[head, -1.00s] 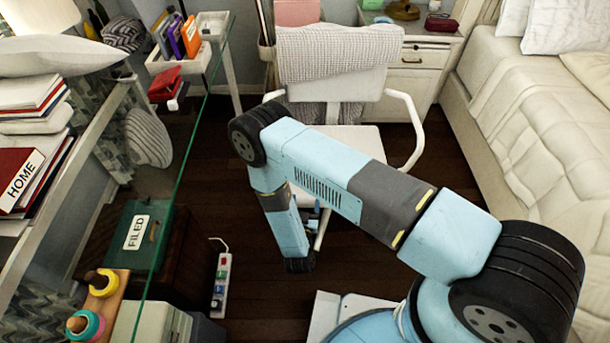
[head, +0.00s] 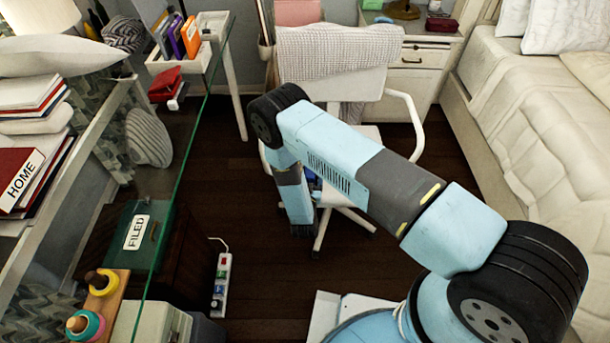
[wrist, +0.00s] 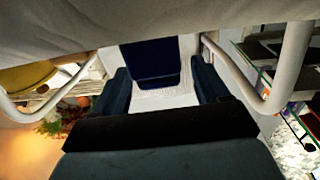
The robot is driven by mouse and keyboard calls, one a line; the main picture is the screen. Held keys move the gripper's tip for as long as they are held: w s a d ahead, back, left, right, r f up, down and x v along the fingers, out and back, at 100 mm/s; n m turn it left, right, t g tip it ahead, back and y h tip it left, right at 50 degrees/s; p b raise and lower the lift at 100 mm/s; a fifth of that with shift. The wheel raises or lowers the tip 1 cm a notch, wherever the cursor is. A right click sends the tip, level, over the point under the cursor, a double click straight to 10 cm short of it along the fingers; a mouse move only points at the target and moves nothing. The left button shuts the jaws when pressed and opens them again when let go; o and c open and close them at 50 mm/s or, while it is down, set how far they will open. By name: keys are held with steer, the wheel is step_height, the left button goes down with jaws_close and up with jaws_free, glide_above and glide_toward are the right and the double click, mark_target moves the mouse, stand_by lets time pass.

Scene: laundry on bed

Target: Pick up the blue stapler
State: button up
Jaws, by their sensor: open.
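In the wrist view, a dark blue, blocky thing (wrist: 150,65), which looks like the stapler, lies on the white chair seat (wrist: 170,97). My gripper (wrist: 161,74) is open, with one dark finger on each side of it in the picture. The fingers look apart from it; I cannot tell how far above the seat they are. In the head view, my arm hides most of the seat and my gripper. A small blue patch (head: 314,186) shows beside the forearm there; I cannot tell what it is.
The white chair has curved tube armrests (head: 414,120) and a grey blanket (head: 340,52) over its backrest. The bed (head: 540,120) is at the right, a glass-topped desk (head: 190,130) at the left. A power strip (head: 222,282) lies on the dark floor, which is otherwise mostly clear.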

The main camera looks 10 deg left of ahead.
steer(key=shift+w+a, duration=0.1)
steer(key=shift+w, duration=0.55)
jaws_close()
steer(key=shift+a+r, duration=0.1)
stand_by(0.3)
